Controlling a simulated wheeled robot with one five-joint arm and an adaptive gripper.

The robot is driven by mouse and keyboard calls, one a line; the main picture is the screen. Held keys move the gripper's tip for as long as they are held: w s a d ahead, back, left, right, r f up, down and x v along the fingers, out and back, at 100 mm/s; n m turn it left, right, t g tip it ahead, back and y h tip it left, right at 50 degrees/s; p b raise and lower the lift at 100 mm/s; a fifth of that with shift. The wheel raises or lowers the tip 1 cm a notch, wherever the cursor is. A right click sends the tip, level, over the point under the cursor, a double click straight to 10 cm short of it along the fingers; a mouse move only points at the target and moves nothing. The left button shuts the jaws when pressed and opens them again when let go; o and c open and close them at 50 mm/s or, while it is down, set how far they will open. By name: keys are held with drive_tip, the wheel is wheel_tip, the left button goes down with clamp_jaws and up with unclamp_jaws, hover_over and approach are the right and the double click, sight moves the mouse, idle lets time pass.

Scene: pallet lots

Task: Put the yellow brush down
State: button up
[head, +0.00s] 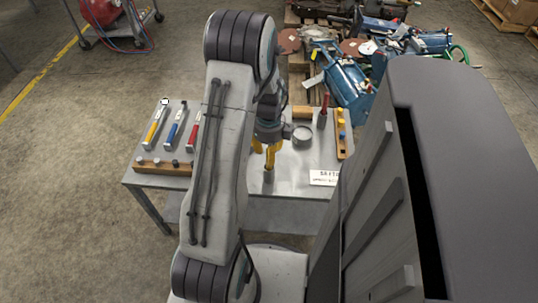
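My gripper (268,138) is above the grey worktable (248,186), right of my arm's long link. I cannot tell whether the grey end touches the tabletop.
At the table's left lie yellow (153,127), blue (175,126) and red (194,130) handled tools by a wooden rack (162,167). A grey round container (302,136), a red-handled brush (323,110), a wooden strip (341,135) and a white sign (324,178) are at right.

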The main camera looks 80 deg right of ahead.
wheel_tip(320, 180, up, 10)
drive_tip(key=shift+f+p, duration=0.2)
drive_tip(key=shift+p, duration=0.95)
drive_tip(key=shift+w+a+r, duration=0.1)
drive_tip(key=shift+w+r, duration=0.05)
drive_tip(key=shift+w, duration=0.15)
drive_tip(key=w+a+r+n+h, duration=0.1)
drive_tip(key=w+a+r+n, duration=0.3)
drive_tip(key=w+a+n, duration=0.5)
drive_tip(key=w+a+r+n, duration=0.55)
drive_tip(key=w+n, duration=0.45)
drive_tip(key=w, duration=0.3)
drive_tip(key=a+r+n+t, duration=0.1)
drive_tip(key=a+n, duration=1.1)
drive_tip(key=s+a+r+n+t+y, duration=0.1)
drive_tip(key=a+r+n, duration=0.1)
drive_tip(key=a+n, duration=1.1)
drive_tip(key=shift+s, duration=0.3)
